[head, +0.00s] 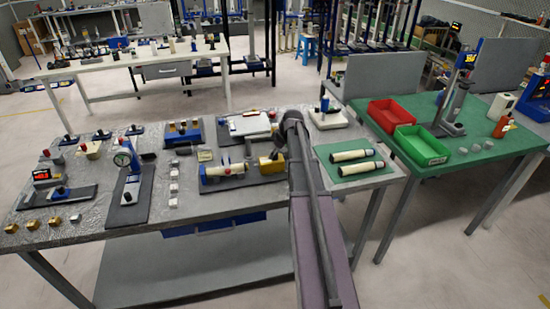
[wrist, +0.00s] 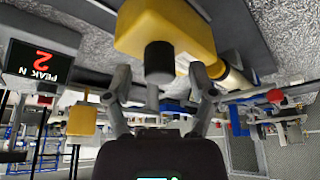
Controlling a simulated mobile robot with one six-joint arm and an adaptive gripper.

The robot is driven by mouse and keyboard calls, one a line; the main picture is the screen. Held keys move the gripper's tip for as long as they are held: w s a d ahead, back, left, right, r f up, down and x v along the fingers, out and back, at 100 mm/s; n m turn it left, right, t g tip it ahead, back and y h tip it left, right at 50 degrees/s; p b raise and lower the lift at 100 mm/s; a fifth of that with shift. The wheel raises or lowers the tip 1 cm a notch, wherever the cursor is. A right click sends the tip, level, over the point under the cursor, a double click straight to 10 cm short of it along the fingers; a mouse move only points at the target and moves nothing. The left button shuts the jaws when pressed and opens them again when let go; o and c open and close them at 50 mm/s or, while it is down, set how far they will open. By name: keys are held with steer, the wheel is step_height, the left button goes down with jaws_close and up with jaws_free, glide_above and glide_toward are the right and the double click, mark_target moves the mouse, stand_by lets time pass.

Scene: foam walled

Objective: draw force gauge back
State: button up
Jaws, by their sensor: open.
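A yellow block (wrist: 165,28) with a dark round knob (wrist: 159,62) fills the top middle of the wrist view, which looks upside down. My gripper (wrist: 160,86) is open, one finger on each side of the knob; I cannot tell whether either touches it. A dark display (wrist: 40,62) reading "PEAK N" and a red 2 is at the left. In the head view the yellow block (head: 272,163) sits at the right end of a rig with a cream cylinder (head: 222,170), beside my gripper (head: 280,143). My arm partly hides this area.
The grey table (head: 110,222) holds a dial gauge stand (head: 128,170) and several small blocks at the left. A green mat (head: 338,176) with two cream cylinders lies right of my arm. A green table (head: 470,160) with red (head: 388,115) and green bins (head: 420,145) stands further right.

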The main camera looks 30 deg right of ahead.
steer(key=shift+w+f, duration=0.1)
steer(key=shift+f, duration=0.2)
jaws_close()
steer(key=shift+a, duration=0.1)
